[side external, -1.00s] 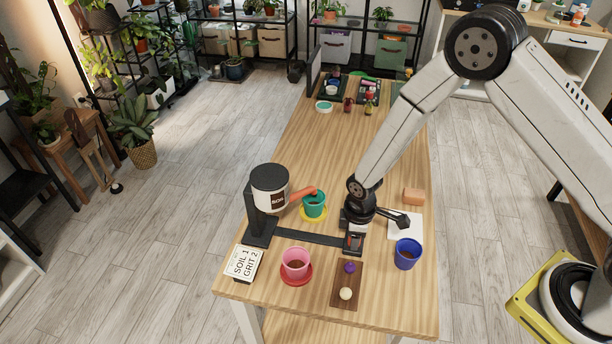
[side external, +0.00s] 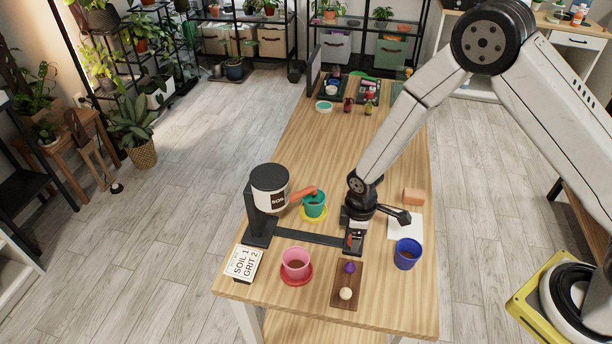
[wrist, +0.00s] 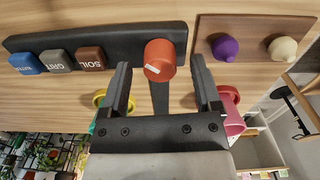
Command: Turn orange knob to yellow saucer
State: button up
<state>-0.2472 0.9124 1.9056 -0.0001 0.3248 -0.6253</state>
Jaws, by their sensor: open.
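The orange knob (wrist: 160,55) stands on the black control bar (wrist: 100,50) and has a small pale mark on its face, on the side nearer my gripper. My gripper (wrist: 160,68) is open, with one finger on each side of the knob and a gap on both sides. In the side external view the knob (side external: 349,241) is a small orange patch beneath my gripper, mostly hidden. The yellow saucer (side external: 304,218) holds a green pot (side external: 315,203). The yellow saucer also shows at the left of the wrist view (wrist: 98,98), partly hidden by a finger.
A soil dispenser (side external: 270,188) has its orange spout (side external: 303,193) over the green pot. A pink pot (side external: 295,261) stands on a red saucer (side external: 296,281). A wooden board (side external: 346,289) carries a purple and a cream knob. A blue pot (side external: 407,254) stands at right.

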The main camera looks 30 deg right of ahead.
jog(key=shift+r, duration=3.3)
jog(key=shift+s+d+r, duration=0.15)
jog(key=shift+d+r, duration=0.15)
jog(key=shift+r, duration=0.2)
jog(key=s+d+r+m+t, duration=0.2)
jog(key=s+d+r+m, duration=0.7)
jog(key=r, duration=0.3)
jog(key=shift+s+d+m+t, duration=0.15)
jog(key=shift+s+m+t, duration=0.25)
jog(key=shift+s, duration=0.5)
